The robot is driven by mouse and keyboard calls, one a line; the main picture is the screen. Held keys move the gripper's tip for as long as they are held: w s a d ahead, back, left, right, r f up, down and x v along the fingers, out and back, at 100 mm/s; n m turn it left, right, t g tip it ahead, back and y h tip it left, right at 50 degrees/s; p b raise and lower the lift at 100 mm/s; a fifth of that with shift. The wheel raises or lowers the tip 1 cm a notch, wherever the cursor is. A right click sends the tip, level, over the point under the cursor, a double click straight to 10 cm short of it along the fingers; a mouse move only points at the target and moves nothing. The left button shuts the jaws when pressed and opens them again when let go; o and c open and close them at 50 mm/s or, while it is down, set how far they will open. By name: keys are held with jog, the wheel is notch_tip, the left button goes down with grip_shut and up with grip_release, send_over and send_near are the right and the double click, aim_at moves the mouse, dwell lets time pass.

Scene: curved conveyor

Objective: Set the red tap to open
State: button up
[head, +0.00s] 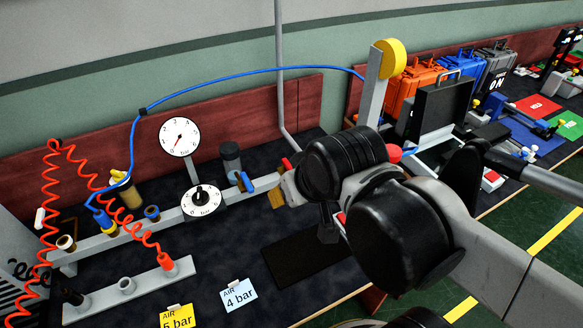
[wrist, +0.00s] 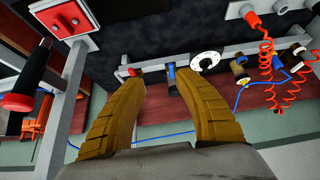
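The red tap (head: 287,163) shows as a small red handle on the grey pipe rail, just past my gripper (head: 277,198) and partly hidden by it. In the wrist view the red tap (wrist: 133,72) sits by the tip of the left finger, partly covered; its exact angle cannot be told. A blue tap (head: 243,182) is on the same rail to its left, and in the wrist view the blue tap (wrist: 172,76) lies near the right fingertip. My gripper (wrist: 155,76) is open, its two brown fingers wide apart with nothing between them.
A dial (head: 202,197) and a round gauge (head: 180,135) stand left of the taps. A blue hose (head: 230,74) arches above. A dark mat (head: 305,257) and cards reading 4 bar (head: 238,294) and 5 bar (head: 176,318) lie in front. A black-and-red handle (wrist: 22,100) is left in the wrist view.

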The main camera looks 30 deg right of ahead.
jog(key=w+d+f+g+p, duration=0.1)
jog(key=w+d+g+p, duration=0.2)
jog(key=w, duration=0.6)
jog(key=w+d+f+g+p, duration=0.1)
jog(key=w+d+g, duration=0.2)
jog(key=w+d, duration=0.45)
jog(key=shift+g, duration=0.5)
jog(key=w+f+b, duration=0.1)
jog(key=f, duration=0.4)
jog(key=w+f+b, duration=0.1)
jog(key=w+f, duration=0.1)
jog(key=f, duration=0.3)
jog(key=w+d+f+b, duration=0.1)
jog(key=f, duration=0.5)
jog(key=shift+w, duration=0.35)
grip_shut()
